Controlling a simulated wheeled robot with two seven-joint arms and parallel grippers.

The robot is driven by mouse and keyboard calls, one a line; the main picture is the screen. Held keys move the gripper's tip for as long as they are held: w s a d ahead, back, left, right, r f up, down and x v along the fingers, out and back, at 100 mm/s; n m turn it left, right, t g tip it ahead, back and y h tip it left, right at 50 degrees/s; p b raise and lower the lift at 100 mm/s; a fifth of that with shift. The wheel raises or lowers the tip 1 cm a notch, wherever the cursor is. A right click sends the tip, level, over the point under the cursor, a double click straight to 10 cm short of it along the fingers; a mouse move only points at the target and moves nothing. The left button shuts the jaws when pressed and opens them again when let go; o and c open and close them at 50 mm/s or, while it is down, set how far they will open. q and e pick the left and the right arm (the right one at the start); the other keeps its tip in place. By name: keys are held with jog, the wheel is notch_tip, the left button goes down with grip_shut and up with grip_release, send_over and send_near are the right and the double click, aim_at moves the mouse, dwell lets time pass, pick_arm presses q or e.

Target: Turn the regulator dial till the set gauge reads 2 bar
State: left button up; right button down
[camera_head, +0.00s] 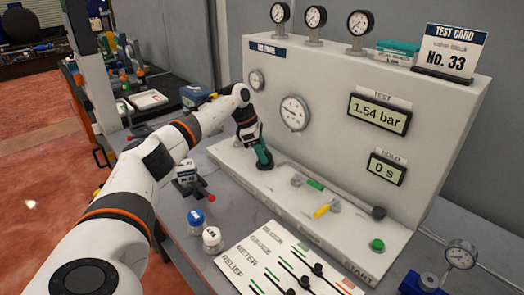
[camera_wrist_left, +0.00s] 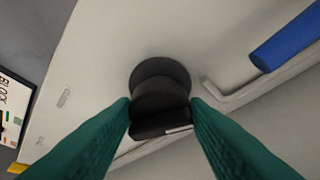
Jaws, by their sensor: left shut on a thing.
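The regulator dial, a black round knob (camera_wrist_left: 160,88), stands on the pale panel in the left wrist view. My left gripper (camera_wrist_left: 161,116) has its green fingers on both sides of the knob and is shut on it. In the head view my left gripper (camera_head: 263,157) is at the panel's lower ledge and hides the dial. The test display (camera_head: 379,114) reads 1.54 bar. My right gripper is out of view.
The hold display (camera_head: 387,168) reads 0 s. Green (camera_head: 315,185) and yellow (camera_head: 322,211) valve handles and a green button (camera_head: 377,245) are on the ledge. A blue handle (camera_wrist_left: 285,40) is near the dial. Blue (camera_head: 195,217) and white (camera_head: 211,234) capped jars stand in front.

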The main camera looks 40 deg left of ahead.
pick_arm(q)
jog(key=o, duration=1)
jog(key=shift+c, duration=0.2)
jog(key=shift+r, duration=0.1)
jog(key=v, duration=1.2)
jog(key=shift+b, duration=0.4)
jog(key=shift+w+d, duration=0.1)
